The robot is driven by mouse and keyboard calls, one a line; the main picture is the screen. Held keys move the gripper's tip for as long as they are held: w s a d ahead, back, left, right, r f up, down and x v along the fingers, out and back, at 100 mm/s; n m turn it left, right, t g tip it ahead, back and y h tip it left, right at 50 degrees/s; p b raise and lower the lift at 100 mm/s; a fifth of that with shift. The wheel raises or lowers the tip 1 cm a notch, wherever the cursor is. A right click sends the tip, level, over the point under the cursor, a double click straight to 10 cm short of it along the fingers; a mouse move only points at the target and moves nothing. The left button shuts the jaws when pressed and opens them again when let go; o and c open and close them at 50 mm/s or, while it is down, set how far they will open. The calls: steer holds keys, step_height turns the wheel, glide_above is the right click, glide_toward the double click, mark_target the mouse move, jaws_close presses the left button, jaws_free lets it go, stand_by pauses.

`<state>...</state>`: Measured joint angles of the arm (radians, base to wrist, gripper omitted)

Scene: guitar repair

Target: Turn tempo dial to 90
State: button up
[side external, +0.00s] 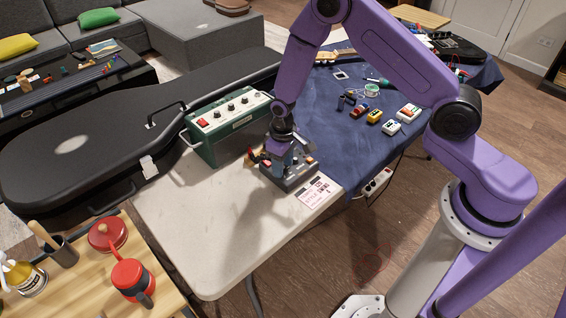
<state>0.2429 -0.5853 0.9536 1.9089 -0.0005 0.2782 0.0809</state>
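A small dark grey box (291,181) with an orange-red button or light on top sits on the white table near the blue cloth. It may carry the tempo dial, but the dial cannot be made out. My purple arm reaches down over this box, and my gripper (281,160) is right at its top, pointing down. The fingers are small, dark and partly hidden by the wrist, so their opening and any contact with a dial cannot be made out. A card with printed text (316,192) lies in front of the box.
A green amplifier (222,138) with a white panel and several knobs stands just left of my gripper. A black guitar case (80,150) lies behind it. Several coloured pedals (375,117) lie on the blue cloth (335,147). The white table's front (205,255) is clear.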

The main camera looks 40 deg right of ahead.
jaws_close()
steer(key=shift+n, duration=0.3)
steer(key=shift+n, duration=2.6)
steer(key=shift+o, duration=0.9)
jaws_free()
